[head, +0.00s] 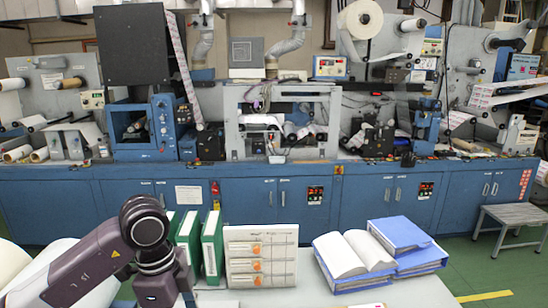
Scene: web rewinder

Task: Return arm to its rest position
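My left arm (95,258) comes in from the lower left and rises to a dark round joint. From there it bends down past the bottom edge of the head view. Its gripper is out of the picture, so its fingers and anything in them are hidden. My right arm and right gripper do not show. The bent arm stands in front of the left part of a light table (255,298), just left of several green binders (212,245).
On the table, a white panel with orange parts (261,256) stands right of the binders. An open binder (354,255) and stacked blue binders (405,245) lie farther right. White rolls (70,285) are at lower left. The blue web rewinder (270,200) spans the back; a grey step stool (512,216) stands right.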

